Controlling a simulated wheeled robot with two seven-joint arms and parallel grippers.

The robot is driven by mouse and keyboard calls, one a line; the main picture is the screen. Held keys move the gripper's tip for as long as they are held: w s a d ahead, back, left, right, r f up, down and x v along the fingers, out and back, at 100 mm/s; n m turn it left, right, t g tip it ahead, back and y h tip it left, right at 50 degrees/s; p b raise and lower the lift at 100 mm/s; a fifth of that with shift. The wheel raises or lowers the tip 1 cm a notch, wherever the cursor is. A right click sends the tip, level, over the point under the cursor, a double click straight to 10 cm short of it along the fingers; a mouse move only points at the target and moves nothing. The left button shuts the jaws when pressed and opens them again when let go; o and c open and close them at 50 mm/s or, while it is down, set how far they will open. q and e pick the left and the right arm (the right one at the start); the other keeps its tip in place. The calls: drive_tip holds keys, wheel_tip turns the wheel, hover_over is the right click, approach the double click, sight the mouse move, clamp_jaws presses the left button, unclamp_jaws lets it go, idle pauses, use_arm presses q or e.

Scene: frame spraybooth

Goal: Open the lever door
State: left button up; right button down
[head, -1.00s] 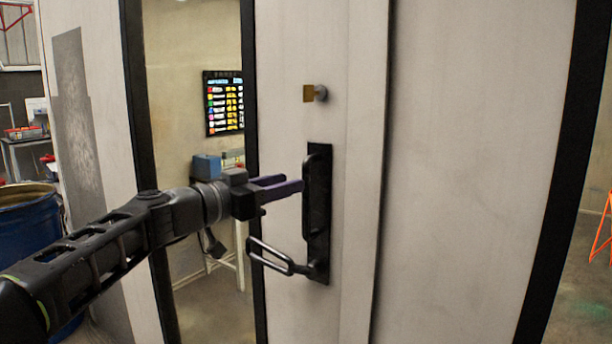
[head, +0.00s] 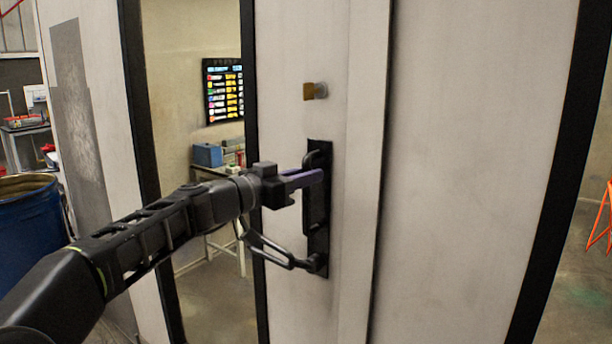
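The door (head: 288,40) is a pale panel with a tall, dark-framed window. A black handle plate (head: 318,225) is fixed near its right edge, with a vertical grip at the top. A black loop-shaped lever (head: 280,255) sticks out to the left from the plate's lower end. My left gripper (head: 318,177) is at the upper part of the plate, above the lever. Its purple fingers overlap the vertical grip in the picture and partly hide it. Contact, and the gap between the fingers, cannot be made out. My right gripper is out of view.
A brass-coloured lock piece (head: 314,91) sits above the plate. A pale wall panel (head: 470,150) is on the right. A blue drum (head: 28,225) stands at the left. Through the window show a table with a blue box (head: 208,155) and a wall chart (head: 223,90).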

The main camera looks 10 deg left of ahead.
use_arm(q)
clamp_jaws()
idle(1.0)
